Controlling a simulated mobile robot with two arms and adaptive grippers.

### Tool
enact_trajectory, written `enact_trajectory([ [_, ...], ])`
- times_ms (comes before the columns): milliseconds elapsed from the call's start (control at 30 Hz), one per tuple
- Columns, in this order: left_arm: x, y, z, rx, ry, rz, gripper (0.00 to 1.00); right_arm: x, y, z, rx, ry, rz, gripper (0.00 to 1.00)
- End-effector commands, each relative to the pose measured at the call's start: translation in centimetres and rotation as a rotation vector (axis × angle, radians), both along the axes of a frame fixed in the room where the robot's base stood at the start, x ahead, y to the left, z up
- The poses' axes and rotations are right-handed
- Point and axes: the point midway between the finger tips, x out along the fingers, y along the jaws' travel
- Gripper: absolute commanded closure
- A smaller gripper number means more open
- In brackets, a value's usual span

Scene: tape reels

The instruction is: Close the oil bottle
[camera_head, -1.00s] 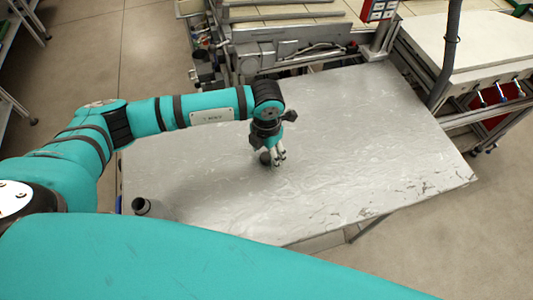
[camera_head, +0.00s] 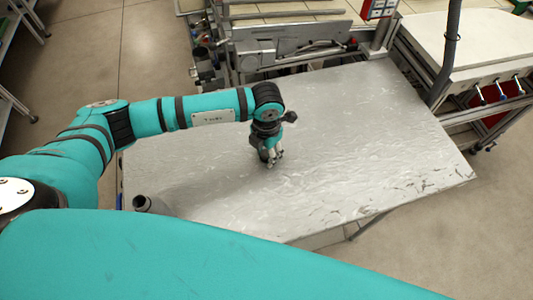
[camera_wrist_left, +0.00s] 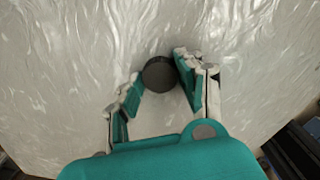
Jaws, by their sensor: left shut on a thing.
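A dark, round piece that looks like the bottle's cap (camera_wrist_left: 159,74) sits between the fingertips of my left gripper (camera_wrist_left: 158,82) in the left wrist view. In the head view my left gripper (camera_head: 272,158) points down at the middle of the metal table, shut on the cap, low over the surface. Its fingers mostly hide the cap there. A dark cylinder, likely the oil bottle (camera_head: 142,204), stands upright at the table's near left corner, with an open-looking top. It is well apart from the gripper. My right gripper is not in view.
The metal table (camera_head: 370,150) is bare to the right of my gripper. A machine with a metal panel (camera_head: 285,50) stands along the back edge. A dark grey pole (camera_head: 447,55) and a white-topped bench (camera_head: 480,45) stand at the right.

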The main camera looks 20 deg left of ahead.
Motion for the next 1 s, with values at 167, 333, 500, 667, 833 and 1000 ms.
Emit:
enact_trajectory([
  [167, 0.0, 0.0, 0.1, 0.000, -0.001, 0.000, 0.73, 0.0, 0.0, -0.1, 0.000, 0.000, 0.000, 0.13],
  [333, 0.1, 0.0, 1.1, -0.001, -0.004, -0.002, 0.73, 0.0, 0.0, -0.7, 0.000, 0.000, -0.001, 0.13],
  [500, 0.2, 0.0, 3.1, -0.002, -0.006, -0.001, 0.73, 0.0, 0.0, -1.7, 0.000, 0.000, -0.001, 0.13],
  [667, -0.8, 3.2, 3.4, 0.003, 0.000, 0.004, 0.73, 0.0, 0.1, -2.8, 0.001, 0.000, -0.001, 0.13],
  [833, -1.9, 7.5, 3.7, 0.005, -0.002, 0.005, 0.73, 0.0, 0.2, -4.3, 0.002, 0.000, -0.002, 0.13],
  [1000, -3.1, 11.6, 4.2, 0.004, -0.001, 0.005, 0.73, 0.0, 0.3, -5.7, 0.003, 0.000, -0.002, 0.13],
])
